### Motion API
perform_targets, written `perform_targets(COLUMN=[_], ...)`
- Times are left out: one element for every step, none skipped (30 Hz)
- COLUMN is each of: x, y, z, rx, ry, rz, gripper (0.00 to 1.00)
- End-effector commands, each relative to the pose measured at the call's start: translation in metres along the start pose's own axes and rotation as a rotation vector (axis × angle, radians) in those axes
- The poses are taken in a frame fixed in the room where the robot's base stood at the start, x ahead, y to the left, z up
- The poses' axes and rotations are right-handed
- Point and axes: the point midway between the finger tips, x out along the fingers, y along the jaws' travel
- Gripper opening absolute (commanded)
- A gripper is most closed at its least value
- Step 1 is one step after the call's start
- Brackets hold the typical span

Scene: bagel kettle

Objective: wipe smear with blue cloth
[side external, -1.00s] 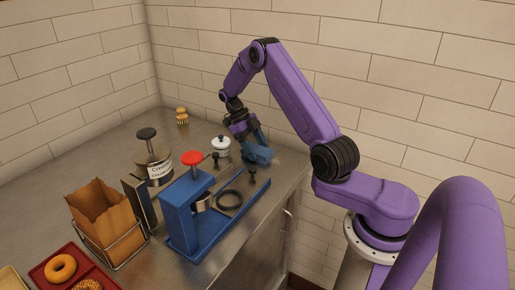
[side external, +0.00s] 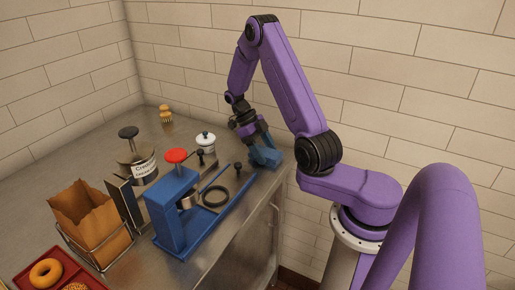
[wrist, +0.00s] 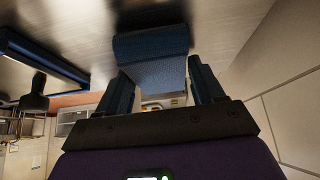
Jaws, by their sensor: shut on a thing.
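My gripper (side external: 256,140) is shut on the blue cloth (side external: 265,157) and holds it at the right edge of the metal counter, beyond the blue press. In the wrist view, the folded blue cloth (wrist: 155,57) sits between the fingers of my gripper (wrist: 160,80), against or very close to the counter surface. I cannot make out a smear in either view; the cloth and gripper may cover it.
The blue press (side external: 172,215) with a red knob stands left of the cloth. A white lidded pot (side external: 206,145), labelled canister (side external: 138,168), brush (side external: 166,114), paper bag (side external: 92,218) and red bagel tray (side external: 40,285) are farther left. A tiled wall (side external: 400,80) is behind.

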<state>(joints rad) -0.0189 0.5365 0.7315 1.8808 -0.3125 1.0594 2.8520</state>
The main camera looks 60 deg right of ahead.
Motion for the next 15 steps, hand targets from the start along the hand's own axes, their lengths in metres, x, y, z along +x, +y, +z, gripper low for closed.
perform_targets(x=[0.003, 0.005, 0.005, 0.002, -0.002, -0.012, -0.014, -0.015, -0.018, -0.021, -0.023, -0.026, -0.028, -0.031, -0.034], y=[0.0, 0.001, 0.001, 0.0, 0.0, 0.0, 0.0, 0.0, 0.0, 0.0, 0.0, 0.0, 0.0, 0.0, 0.0], z=[-0.005, -0.007, -0.009, -0.009, -0.011, -0.017, -0.019, -0.02, -0.022, -0.024, -0.025, -0.027, -0.028, -0.03, -0.032], rx=[0.001, 0.0, 0.0, 0.0, 0.001, 0.002, 0.002, 0.001, 0.001, 0.001, 0.001, 0.0, 0.0, 0.001, 0.001], ry=[0.002, 0.003, 0.001, -0.001, -0.003, -0.006, -0.004, -0.003, -0.002, -0.002, -0.002, -0.002, -0.002, -0.002, -0.002], rz=[0.002, 0.002, 0.001, 0.0, -0.001, -0.003, -0.001, -0.001, -0.001, 0.0, 0.0, 0.0, 0.0, 0.0, 0.0], gripper=[0.39, 0.39, 0.39, 0.39, 0.39, 0.39, 0.39, 0.39, 0.39, 0.39, 0.39, 0.39, 0.39, 0.39, 0.39])
